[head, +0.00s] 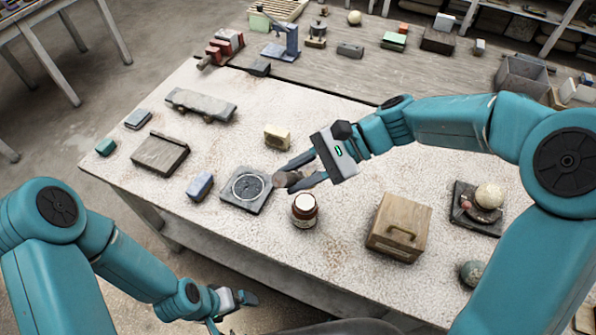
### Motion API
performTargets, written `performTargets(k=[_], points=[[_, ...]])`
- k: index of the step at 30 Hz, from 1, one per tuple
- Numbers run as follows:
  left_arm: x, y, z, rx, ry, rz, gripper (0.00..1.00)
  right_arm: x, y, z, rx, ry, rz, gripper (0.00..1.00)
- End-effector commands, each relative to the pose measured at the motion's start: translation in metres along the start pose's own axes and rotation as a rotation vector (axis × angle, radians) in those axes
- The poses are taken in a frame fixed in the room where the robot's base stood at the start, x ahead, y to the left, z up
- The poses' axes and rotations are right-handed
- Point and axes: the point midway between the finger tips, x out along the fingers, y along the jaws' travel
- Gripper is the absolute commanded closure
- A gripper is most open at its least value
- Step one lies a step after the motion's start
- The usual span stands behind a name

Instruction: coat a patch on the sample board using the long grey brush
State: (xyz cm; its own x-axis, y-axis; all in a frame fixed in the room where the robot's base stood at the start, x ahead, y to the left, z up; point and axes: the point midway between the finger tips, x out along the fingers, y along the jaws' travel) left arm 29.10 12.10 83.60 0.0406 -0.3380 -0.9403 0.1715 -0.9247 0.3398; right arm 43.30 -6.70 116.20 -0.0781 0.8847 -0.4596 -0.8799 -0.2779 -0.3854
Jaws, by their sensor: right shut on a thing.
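My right gripper (288,174) is over the middle of the table, shut on a small grey-brown rounded thing (286,179). I cannot tell whether this is part of a brush. It is just right of a dark square plate with a pale ring (238,202), which may be the sample board; whether they touch is unclear. No long grey brush can be made out for certain. A long grey piece (205,105) lies at the back left of the table. My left gripper (234,310) is low, off the table's front edge, and its jaw opening is unclear.
A brown jar (305,208) stands close below my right gripper. A wooden box with a handle (399,226) is to its right. A blue block (200,186), a flat grey-brown box (160,153) and a cream block (277,137) are nearby. The front left tabletop is mostly clear.

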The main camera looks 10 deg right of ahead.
Motion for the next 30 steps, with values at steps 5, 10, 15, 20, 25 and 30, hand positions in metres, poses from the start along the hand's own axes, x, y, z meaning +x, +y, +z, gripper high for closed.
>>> performTargets(k=[5,10,15,20,25,30], points=[[0.0,0.0,0.0,0.0,0.0,0.0,0.0,-0.001,0.0,0.0,0.001,-0.04,-0.02,1.0],[0.007,-0.002,0.0,0.0,0.0,0.0,0.0,0.003,0.004,-0.007,-0.001,-0.045,-0.021,1.0],[0.02,-0.007,0.0,0.0,0.0,0.0,0.0,0.011,0.011,-0.021,0.0,-0.045,-0.019,1.0],[0.035,-0.013,-0.001,0.0,0.0,0.0,0.0,0.019,0.019,-0.036,0.0,-0.045,-0.019,1.0],[0.045,-0.016,-0.001,0.0,0.0,0.0,0.0,0.025,0.024,-0.047,-0.001,-0.045,-0.019,1.0],[0.045,-0.016,-0.001,0.0,0.0,0.0,0.0,0.026,0.025,-0.048,-0.002,-0.044,-0.019,1.0]])
